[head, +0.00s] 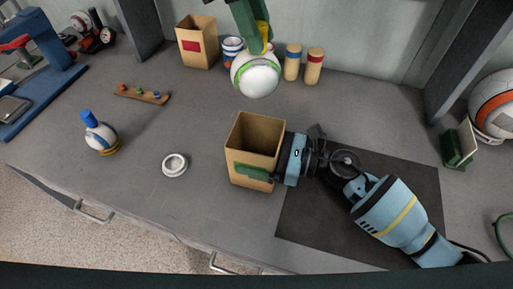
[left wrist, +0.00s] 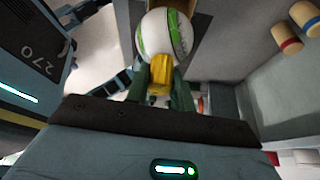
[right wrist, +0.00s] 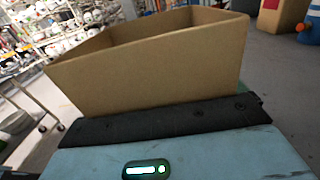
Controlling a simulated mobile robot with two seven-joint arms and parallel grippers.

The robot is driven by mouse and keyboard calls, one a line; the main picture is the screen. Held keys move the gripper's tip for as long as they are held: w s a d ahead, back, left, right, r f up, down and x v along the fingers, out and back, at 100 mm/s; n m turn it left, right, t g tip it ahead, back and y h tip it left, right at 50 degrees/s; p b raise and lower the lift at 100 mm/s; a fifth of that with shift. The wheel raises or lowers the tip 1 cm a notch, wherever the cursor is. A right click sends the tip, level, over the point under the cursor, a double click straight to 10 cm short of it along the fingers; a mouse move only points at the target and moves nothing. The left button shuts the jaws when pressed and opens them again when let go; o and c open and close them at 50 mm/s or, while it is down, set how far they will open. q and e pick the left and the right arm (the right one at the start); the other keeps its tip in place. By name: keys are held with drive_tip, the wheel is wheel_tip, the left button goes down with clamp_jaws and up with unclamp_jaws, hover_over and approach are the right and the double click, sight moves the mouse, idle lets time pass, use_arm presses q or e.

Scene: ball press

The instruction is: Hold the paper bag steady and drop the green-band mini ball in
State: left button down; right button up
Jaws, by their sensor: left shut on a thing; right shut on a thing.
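The green-band mini ball (head: 255,76), white with a green band and a yellow knob (left wrist: 160,75), hangs in the air. My left gripper (head: 262,42) is shut on the knob, its green fingers on either side in the left wrist view. The open brown paper bag (head: 252,144) stands upright on the counter, below the ball in the head view. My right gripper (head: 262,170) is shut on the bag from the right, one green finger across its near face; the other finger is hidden. The bag's wall (right wrist: 150,62) fills much of the right wrist view.
A white ring (head: 174,164) and a blue-knobbed ball (head: 100,134) lie left. A dark mat (head: 310,228) lies under my right arm.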

sight(256, 97)
use_arm(q)
wheel_tip(256, 97, down, 13)
idle(1.8)
drive_tip(key=c, duration=1.1)
unclamp_jaws()
drive_tip(key=shift+r, duration=0.15)
drive_tip(key=v, duration=1.1)
drive_tip(key=shift+a+r, duration=0.15)
drive_tip(key=shift+r, duration=0.25)
use_arm(e)
drive_tip(key=o, duration=0.6)
